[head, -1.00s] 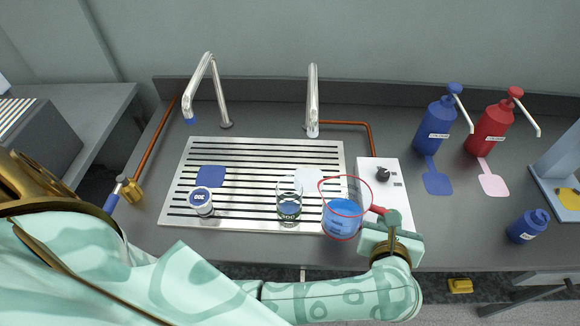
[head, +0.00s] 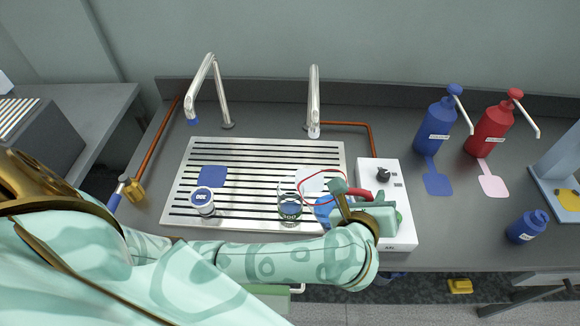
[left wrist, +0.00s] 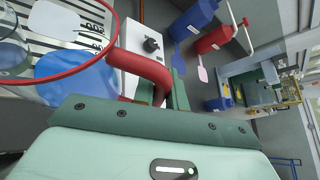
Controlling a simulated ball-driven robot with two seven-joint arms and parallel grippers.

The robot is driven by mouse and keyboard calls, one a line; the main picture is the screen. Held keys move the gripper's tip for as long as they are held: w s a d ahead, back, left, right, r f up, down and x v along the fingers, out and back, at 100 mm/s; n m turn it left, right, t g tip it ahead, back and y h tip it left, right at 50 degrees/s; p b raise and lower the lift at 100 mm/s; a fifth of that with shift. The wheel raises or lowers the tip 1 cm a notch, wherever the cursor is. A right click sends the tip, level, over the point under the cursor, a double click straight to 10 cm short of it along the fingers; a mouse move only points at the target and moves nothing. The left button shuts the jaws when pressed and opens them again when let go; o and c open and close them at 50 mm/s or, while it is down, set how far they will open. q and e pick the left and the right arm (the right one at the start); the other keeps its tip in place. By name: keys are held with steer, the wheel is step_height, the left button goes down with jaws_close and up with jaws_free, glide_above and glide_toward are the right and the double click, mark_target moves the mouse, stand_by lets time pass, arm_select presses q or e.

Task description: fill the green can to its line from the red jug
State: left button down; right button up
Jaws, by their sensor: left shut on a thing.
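A clear can with a dark green band (head: 289,211) stands upright on the slotted drain tray; I take it as the green can. The red-rimmed jug (head: 322,205), holding blue liquid, is just right of it, tilted left, with its rim close to the can's top. I cannot tell whether liquid is flowing. My left gripper (head: 358,200) is shut on the jug's red handle (left wrist: 150,72). The left wrist view shows the blue liquid (left wrist: 80,85) inside the red rim, and part of the clear can (left wrist: 12,52) at left. My arm hides the jug's lower part. My right gripper is out of view.
A can with a blue label (head: 203,203) stands left on the drain tray (head: 250,150), near a blue square (head: 212,176). Two taps rise behind. A white box with a black knob (head: 382,174) sits right. Blue (head: 437,125) and red (head: 490,130) pump bottles stand farther right.

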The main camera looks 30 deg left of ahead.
mark_target(353, 201)
arm_select(q)
steer(key=shift+n+h, duration=0.6)
steer(key=shift+n, duration=0.1)
steer(key=a+r, duration=0.2)
steer(key=r, duration=0.2)
steer(key=shift+s+a+r+p, duration=0.15)
steer(key=shift+a+r+p, duration=0.2)
steer(key=shift+a, duration=0.05)
steer(key=shift+r, duration=0.2)
steer(key=shift+a+r+n+h, duration=0.3)
steer(key=shift+a+r, duration=0.05)
steer(key=shift+r, duration=0.1)
steer(key=shift+a+r+n+t+h+b, duration=0.2)
steer(key=shift+a+n+b, duration=0.15)
steer(key=shift+b, duration=0.3)
steer(key=shift+a+r+n+t+h+b, duration=0.1)
steer(key=shift+a+n+h+b, duration=0.2)
steer(key=shift+b, duration=0.35)
stand_by(1.2)
steer(key=shift+s+a+r+n+b, duration=0.1)
steer(key=shift+a+r+n+b, duration=0.15)
steer(key=shift+a+r+b, duration=0.15)
stand_by(1.9)
